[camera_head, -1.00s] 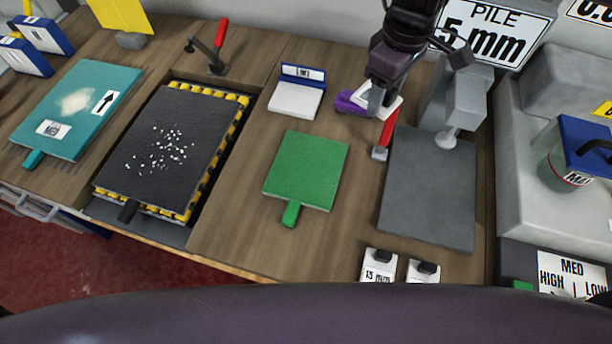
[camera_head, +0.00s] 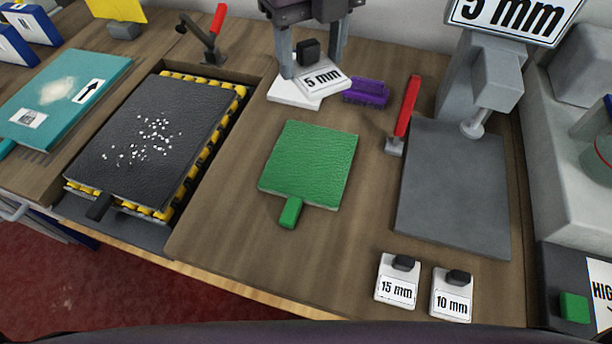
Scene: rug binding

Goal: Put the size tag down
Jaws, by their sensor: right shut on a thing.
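The size tag (camera_head: 321,83) is a white plate marked "5 mm" with a black knob (camera_head: 308,51). It is tilted in the picture and overlaps the right part of a white pad (camera_head: 284,93); I cannot tell whether it touches the pad. My right gripper (camera_head: 311,62) comes down from the top, with one finger on each side of the knob, and is shut on the tag. The pad's blue back piece is hidden behind the gripper. My left gripper is not in view.
A purple brush-like block (camera_head: 366,92) lies just right of the tag. A red-handled clamp (camera_head: 405,112) and a grey plate (camera_head: 455,190) are farther right. A green board (camera_head: 310,165) lies in front. Tags marked 15 mm (camera_head: 397,282) and 10 mm (camera_head: 451,296) stand near the front edge.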

